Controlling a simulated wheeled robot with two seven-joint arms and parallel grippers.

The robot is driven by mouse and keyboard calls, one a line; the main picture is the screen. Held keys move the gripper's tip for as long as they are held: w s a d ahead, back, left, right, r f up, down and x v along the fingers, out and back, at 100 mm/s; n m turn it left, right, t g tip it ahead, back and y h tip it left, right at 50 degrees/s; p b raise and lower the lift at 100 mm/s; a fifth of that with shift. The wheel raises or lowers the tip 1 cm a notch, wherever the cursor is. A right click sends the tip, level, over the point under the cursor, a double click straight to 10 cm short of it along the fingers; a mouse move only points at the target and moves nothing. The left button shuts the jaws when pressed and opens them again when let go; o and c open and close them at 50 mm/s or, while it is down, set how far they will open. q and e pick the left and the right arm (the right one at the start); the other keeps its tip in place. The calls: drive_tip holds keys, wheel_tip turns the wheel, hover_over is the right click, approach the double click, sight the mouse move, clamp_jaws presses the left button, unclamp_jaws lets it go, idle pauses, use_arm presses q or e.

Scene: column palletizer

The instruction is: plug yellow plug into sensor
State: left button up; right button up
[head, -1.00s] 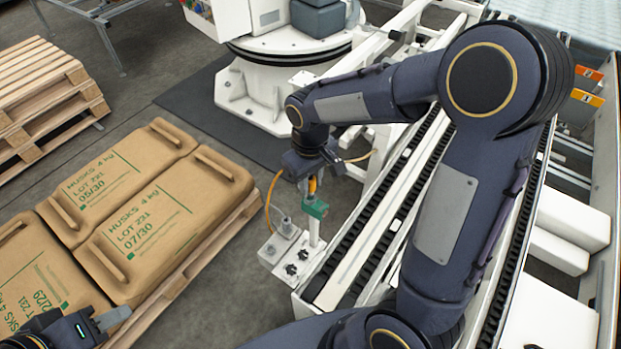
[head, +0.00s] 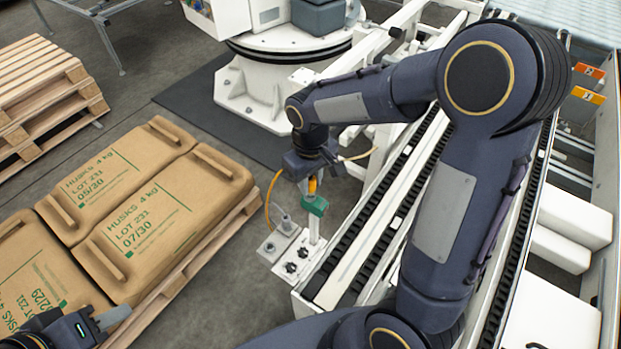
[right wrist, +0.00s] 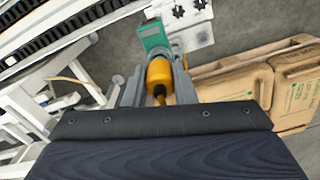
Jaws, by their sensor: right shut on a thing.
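The yellow plug (right wrist: 160,76) is between the fingers of my right gripper (right wrist: 158,80), which is shut on it. In the head view the plug (head: 312,186) shows as a small yellow piece between the fingers of the right gripper (head: 308,185). The green sensor (head: 315,205) sits on a white post just below the plug; it also shows in the right wrist view (right wrist: 153,37). The plug's front end is at the sensor, but I cannot tell whether it is seated. My left gripper (head: 108,320) is at the lower left over the sacks; its finger opening is unclear.
A white bracket plate (head: 284,250) with dark knobs carries the post beside the conveyor (head: 372,225). A yellow cable (head: 268,198) hangs left of the right gripper. Brown sacks (head: 150,215) lie on a pallet at left. Open floor (head: 235,290) lies between.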

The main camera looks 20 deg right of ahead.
drive_tip(key=shift+f+b, duration=0.6)
drive_tip(key=shift+f, duration=0.2)
idle(0.8)
drive_tip(key=o, duration=1)
drive_tip(key=shift+o, duration=0.2)
drive_tip(key=shift+r, duration=0.1)
wheel_tip(320, 180, up, 8)
drive_tip(key=shift+f+p, duration=0.15)
drive_tip(key=shift+p, duration=0.2)
